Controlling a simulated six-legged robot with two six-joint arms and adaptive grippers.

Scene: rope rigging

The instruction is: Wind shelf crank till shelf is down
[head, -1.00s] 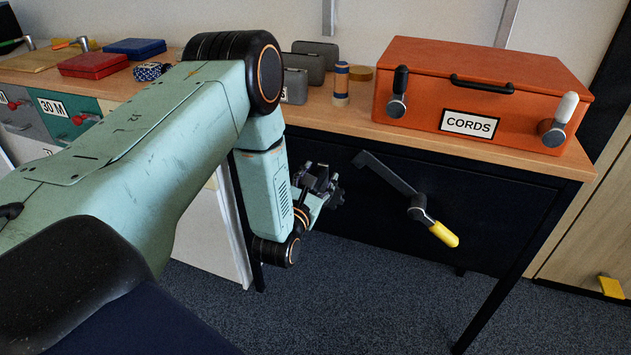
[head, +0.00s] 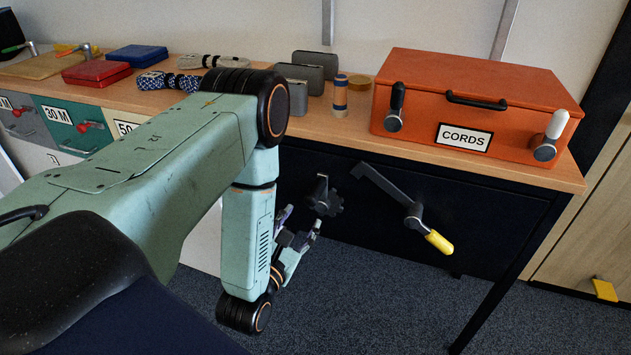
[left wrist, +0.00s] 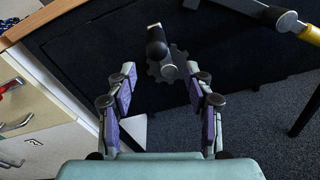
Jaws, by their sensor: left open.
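A dark crank with a toothed wheel (head: 324,196) is on the black front under the worktop; in the left wrist view its knob and wheel (left wrist: 170,66) lie just beyond my fingertips. A longer grey crank arm with a yellow grip (head: 438,242) hangs to its right; its yellow grip (left wrist: 311,35) also shows at the upper right of the left wrist view. My left gripper (head: 296,228) is open and empty, left of and below the toothed crank, with its purple-padded fingers (left wrist: 159,82) apart. I cannot tell a shelf from these views. My right gripper is not in view.
An orange CORDS case (head: 475,105) with two latches stands on the wooden worktop (head: 330,126). Drawers with red handles (head: 90,126) are at the left. A dark table leg stands at the right. The carpet (head: 370,300) below is clear.

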